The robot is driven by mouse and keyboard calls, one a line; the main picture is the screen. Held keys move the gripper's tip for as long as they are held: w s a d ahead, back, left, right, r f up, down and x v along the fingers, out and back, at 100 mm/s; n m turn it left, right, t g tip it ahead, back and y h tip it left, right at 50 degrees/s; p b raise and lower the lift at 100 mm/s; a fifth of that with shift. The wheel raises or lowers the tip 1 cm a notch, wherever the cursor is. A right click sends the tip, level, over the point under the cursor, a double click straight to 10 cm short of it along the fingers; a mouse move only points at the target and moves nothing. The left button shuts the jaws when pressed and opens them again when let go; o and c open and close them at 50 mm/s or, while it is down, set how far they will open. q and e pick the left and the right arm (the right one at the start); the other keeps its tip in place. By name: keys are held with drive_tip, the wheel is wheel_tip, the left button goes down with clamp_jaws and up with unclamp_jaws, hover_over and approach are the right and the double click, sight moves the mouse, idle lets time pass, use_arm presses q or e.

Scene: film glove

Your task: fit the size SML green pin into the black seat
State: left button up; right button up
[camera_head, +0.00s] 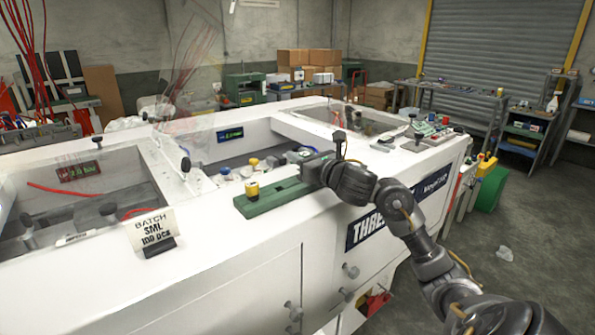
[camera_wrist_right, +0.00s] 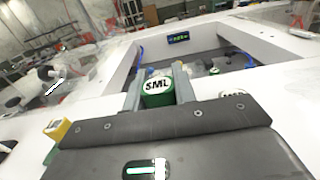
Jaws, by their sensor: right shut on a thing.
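My right gripper (camera_head: 312,165) is over the white bench near the far right end of a long green block. In the right wrist view the gripper (camera_wrist_right: 159,85) is shut on a green pin (camera_wrist_right: 157,98) with a white top marked SML. In the head view the gripper hides most of this pin. A small yellow piece with a dark part (camera_head: 252,190) stands on the left part of the green block (camera_head: 275,198). A yellow piece also shows at the left of the wrist view (camera_wrist_right: 57,129). I cannot clearly pick out the black seat. My left gripper is not in view.
A sunken bay (camera_head: 240,150) behind the block holds several loose pieces and a small display (camera_head: 230,135). A BATCH SML sign (camera_head: 155,230) stands at the front left. A white round marked piece (camera_wrist_right: 232,94) lies right of the pin. The bench's front rim is largely clear.

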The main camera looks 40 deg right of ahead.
drive_tip(key=f, duration=0.1)
drive_tip(key=f+b, duration=0.1)
drive_tip(key=f, duration=0.1)
drive_tip(key=shift+w+a+f, duration=0.2)
drive_tip(key=shift+w+a, duration=0.05)
drive_tip(key=shift+w, duration=0.1)
drive_tip(key=shift+d+f, duration=0.1)
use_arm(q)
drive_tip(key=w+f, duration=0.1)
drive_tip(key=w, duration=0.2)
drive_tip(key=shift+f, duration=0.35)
use_arm(e)
drive_tip(key=shift+s, duration=0.1)
drive_tip(key=shift+b, duration=0.3)
drive_tip(key=o, duration=1)
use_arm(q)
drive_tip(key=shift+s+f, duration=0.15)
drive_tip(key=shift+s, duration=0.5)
